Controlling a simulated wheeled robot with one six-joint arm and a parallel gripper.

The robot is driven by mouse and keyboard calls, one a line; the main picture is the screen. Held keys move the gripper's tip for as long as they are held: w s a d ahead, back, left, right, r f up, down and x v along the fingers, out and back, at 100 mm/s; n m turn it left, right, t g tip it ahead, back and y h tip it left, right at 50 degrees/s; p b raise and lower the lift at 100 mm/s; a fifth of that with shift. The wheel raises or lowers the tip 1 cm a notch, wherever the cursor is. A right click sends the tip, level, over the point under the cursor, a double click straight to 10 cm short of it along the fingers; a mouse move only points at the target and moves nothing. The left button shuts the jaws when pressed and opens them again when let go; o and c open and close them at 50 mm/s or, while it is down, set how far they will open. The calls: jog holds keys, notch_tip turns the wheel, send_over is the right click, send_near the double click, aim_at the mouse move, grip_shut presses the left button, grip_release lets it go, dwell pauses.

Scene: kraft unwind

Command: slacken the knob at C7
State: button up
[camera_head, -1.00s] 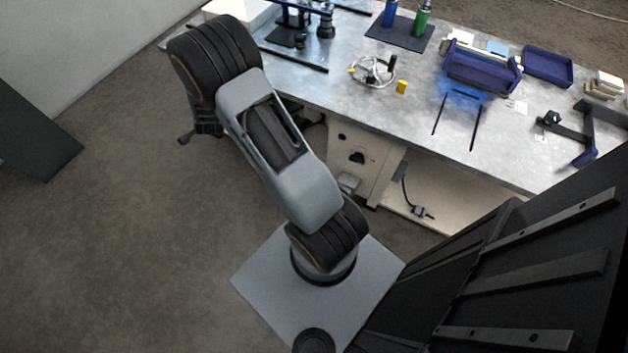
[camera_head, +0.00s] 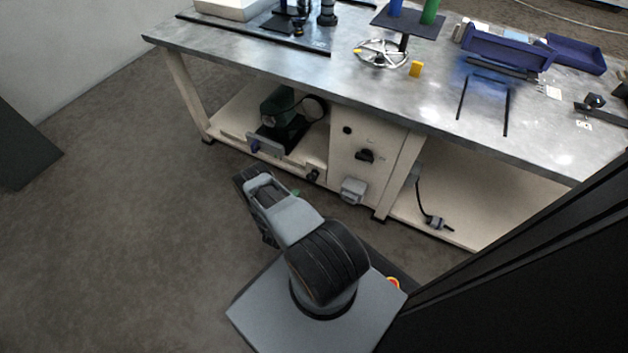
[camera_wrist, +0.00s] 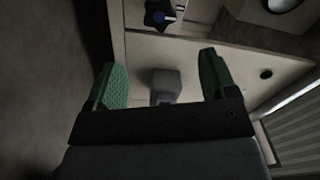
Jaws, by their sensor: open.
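No C7 label is legible, so I cannot tell which knob it marks. In the head view, the bench's pale front panel (camera_head: 372,135) carries a black knob (camera_head: 365,155) and a small round black fitting (camera_head: 347,130). The wrist view shows a dark knob with a blue part (camera_wrist: 158,18) at the top, beyond my gripper. My gripper (camera_wrist: 162,72) is open, its green fingers apart. A grey box (camera_wrist: 165,85) appears between them, with no visible contact. The head view mostly hides my gripper behind my arm.
A grey box (camera_head: 352,190) protrudes low from the panel. A green machine (camera_head: 280,115) stands on the lower shelf. A cable with a plug (camera_head: 432,218) hangs at right. The bench top (camera_head: 300,60) overhangs these.

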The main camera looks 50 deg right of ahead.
aim_at(312, 180)
jog(key=b+x, duration=0.4)
jog(key=x, duration=0.9)
jog(key=shift+s, duration=0.1)
jog(key=shift+a, duration=0.1)
jog(key=shift+c, duration=0.3)
